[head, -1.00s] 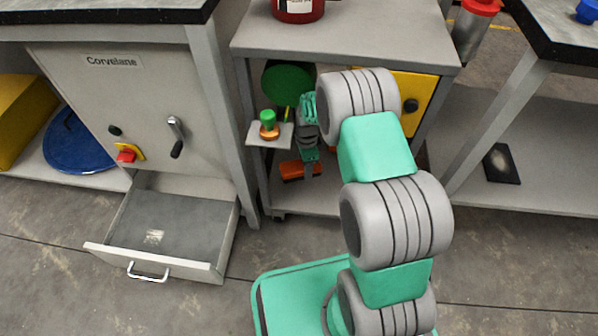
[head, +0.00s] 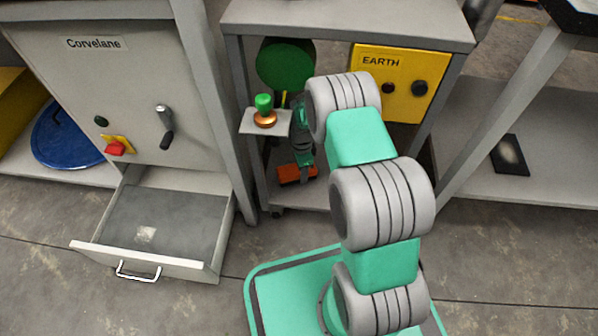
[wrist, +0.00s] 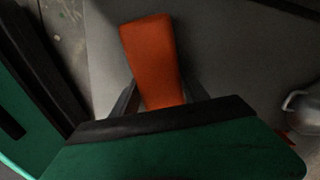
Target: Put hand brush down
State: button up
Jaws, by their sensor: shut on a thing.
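The hand brush (head: 297,174) shows as a small orange-red piece low inside the grey trolley, at or just above its bottom shelf; I cannot tell if it touches. My gripper (head: 303,172) reaches down into the trolley and is shut on the brush. In the wrist view, the orange part of the brush (wrist: 150,55) sticks out from between the dark fingers of my gripper (wrist: 158,98) over a grey surface. The rest of the brush is hidden behind a green, black-edged part. My arm hides part of the trolley's inside.
A small plate (head: 250,124) holding a green-and-orange item juts out left of my gripper. A green disc (head: 285,62) stands behind, and a yellow EARTH panel (head: 402,84) is at right. An open drawer (head: 165,222) lies to the left. A rounded metal thing (wrist: 303,103) is at the wrist view's right.

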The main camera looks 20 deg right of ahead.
jog(key=shift+f, duration=0.15)
jog(key=o, duration=1.3)
notch_tip(320, 180, up, 12)
jog(key=p, duration=0.6)
jog(key=shift+r, duration=0.2)
